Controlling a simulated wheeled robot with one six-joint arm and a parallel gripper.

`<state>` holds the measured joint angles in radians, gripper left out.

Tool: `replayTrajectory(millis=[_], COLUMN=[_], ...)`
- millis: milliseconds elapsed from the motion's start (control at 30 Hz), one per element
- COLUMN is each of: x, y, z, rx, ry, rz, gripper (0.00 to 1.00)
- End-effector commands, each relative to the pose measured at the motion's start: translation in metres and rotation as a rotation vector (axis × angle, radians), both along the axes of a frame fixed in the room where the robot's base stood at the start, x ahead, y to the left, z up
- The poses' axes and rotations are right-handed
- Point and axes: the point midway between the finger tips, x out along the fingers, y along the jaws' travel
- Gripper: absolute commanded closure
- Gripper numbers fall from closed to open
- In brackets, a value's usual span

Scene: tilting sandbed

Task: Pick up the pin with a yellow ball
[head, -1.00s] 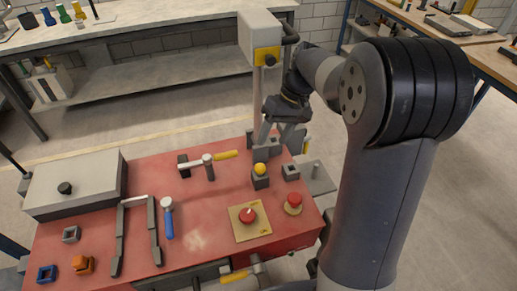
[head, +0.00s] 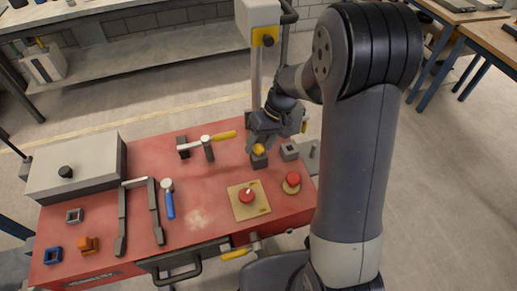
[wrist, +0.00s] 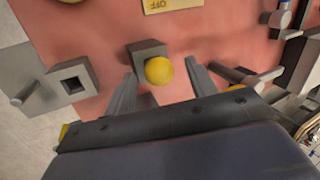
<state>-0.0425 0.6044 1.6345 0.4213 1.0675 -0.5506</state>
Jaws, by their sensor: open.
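The pin's yellow ball (head: 258,149) sits on top of a dark grey block (head: 259,162) on the red table. The pin's shaft is hidden under the ball. In the wrist view the ball (wrist: 159,71) shows between the two finger tips, with the block (wrist: 148,50) behind it. My gripper (head: 260,140) is open and close above the ball, pointing down, with one finger on each side. I cannot tell whether either finger touches the ball.
A grey block with a square hole (head: 289,151) stands just right of the pin's block. A yellow-handled clamp (head: 209,146) lies to the left. A red button on a yellow plate (head: 247,196) and another red button (head: 292,179) are nearer the front edge.

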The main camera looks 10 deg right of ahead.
Motion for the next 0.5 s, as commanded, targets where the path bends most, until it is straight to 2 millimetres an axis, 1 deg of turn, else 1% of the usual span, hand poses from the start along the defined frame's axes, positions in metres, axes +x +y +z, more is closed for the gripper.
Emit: replayTrajectory(millis=[200, 500], x=[0.0001, 0.0001], y=[0.0001, 0.0000], z=[-0.0006, -0.0004], rx=[0.000, 0.000], ry=[-0.001, 0.000], rz=[0.000, 0.000], gripper=[0.47, 0.72])
